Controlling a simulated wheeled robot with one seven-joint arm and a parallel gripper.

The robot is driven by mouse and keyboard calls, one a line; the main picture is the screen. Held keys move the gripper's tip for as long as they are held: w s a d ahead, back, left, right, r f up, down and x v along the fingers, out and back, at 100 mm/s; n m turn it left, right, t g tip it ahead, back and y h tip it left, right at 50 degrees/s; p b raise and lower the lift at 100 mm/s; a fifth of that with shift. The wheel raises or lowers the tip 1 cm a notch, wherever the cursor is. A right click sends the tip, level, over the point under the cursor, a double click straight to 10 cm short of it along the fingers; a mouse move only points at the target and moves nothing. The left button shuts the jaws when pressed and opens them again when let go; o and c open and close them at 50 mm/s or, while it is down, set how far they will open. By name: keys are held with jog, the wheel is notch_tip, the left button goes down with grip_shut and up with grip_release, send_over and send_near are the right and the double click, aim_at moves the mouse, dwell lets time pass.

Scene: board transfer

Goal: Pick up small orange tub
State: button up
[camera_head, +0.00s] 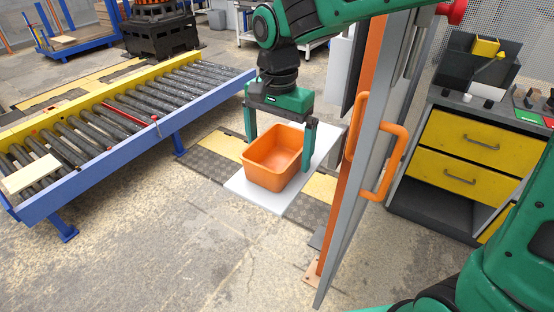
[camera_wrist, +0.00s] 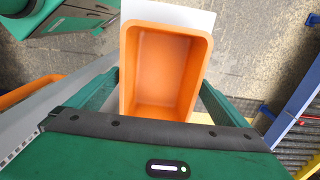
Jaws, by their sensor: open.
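The small orange tub (camera_head: 272,157) is upright, open-topped and empty, on a white board (camera_head: 251,193). My green gripper (camera_head: 279,142) is open above the tub, with one finger on the left and one on the right of it. In the wrist view, the tub (camera_wrist: 164,71) lies ahead of the gripper body, and the two fingers of my gripper (camera_wrist: 160,97) reach out on either side of it. I cannot tell whether either finger touches the tub. The white board (camera_wrist: 188,15) also shows beyond the tub.
A grey door with an orange handle (camera_head: 395,160) stands close at the right of the board. A roller conveyor (camera_head: 130,115) with a blue frame runs along the left. A workbench with yellow drawers (camera_head: 466,144) is at the right. Open floor lies in front.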

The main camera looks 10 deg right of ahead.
jog(key=c, duration=1.2)
jog(key=shift+o, duration=0.2)
jog(key=shift+r, duration=0.1)
